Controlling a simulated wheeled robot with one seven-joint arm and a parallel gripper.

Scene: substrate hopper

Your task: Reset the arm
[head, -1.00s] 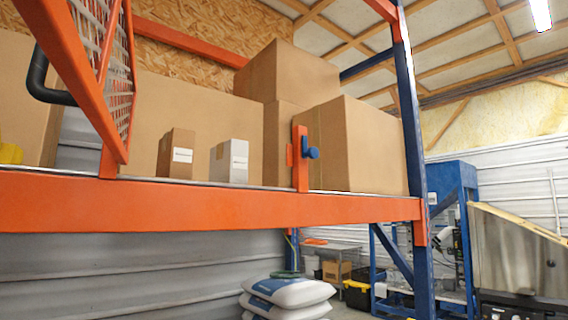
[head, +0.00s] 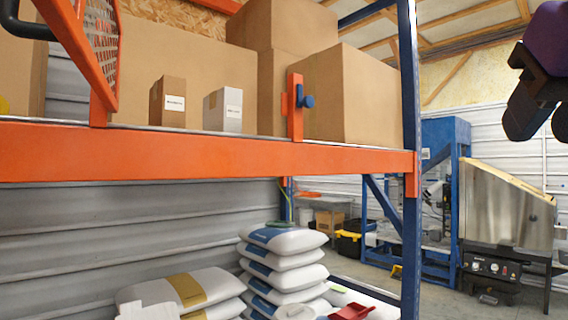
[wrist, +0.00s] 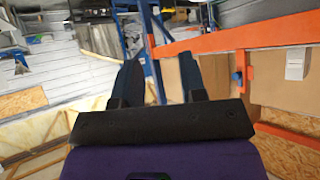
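My gripper (head: 535,108) hangs at the upper right of the head view, with a purple wrist and dark fingers. In the wrist view my gripper (wrist: 158,68) has its two dark fingers apart, with nothing between them. It is in the air, to the right of the blue rack post (head: 409,160) in the head view. It touches nothing that I can see.
An orange rack beam (head: 200,152) carries cardboard boxes (head: 350,92), a small brown carton (head: 168,102) and a white carton (head: 222,109). Stacked sacks (head: 285,265) lie below. A blue frame (head: 440,190) and a metal hopper (head: 507,205) stand at right.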

